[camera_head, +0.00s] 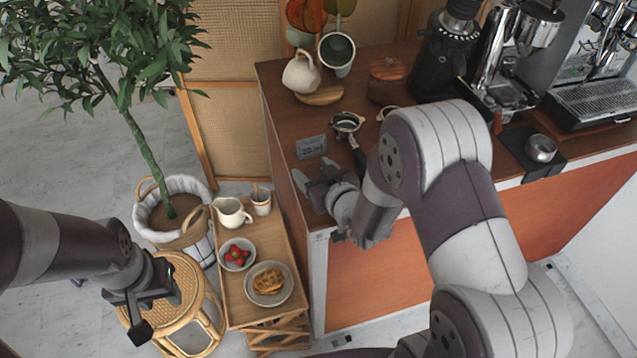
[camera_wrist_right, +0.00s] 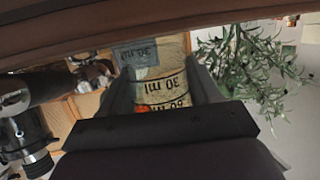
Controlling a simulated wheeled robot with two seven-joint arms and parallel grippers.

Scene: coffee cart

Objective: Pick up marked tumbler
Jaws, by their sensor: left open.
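In the right wrist view a clear tumbler (camera_wrist_right: 172,92) with black "30 ml" and "60 ml" marks lies between the two fingers of my right gripper (camera_wrist_right: 165,85). Its sides reach close to both fingers; I cannot tell whether they press on it. In the head view my right gripper (camera_head: 318,183) is at the counter's left edge. I cannot make out the tumbler there. A grey card (camera_head: 311,146) with a marking lies on the counter just beyond the gripper. My left gripper (camera_head: 150,305) is open and empty above the rattan stool.
The counter (camera_head: 283,105) bears a portafilter (camera_head: 347,123), a pitcher (camera_head: 301,72), a grinder (camera_head: 447,50) and an espresso machine. A wooden cart (camera_head: 236,295) left of it holds a creamer (camera_head: 232,211), a strawberry bowl and a plate. A rattan stool (camera_head: 178,270) and potted tree stand farther left.

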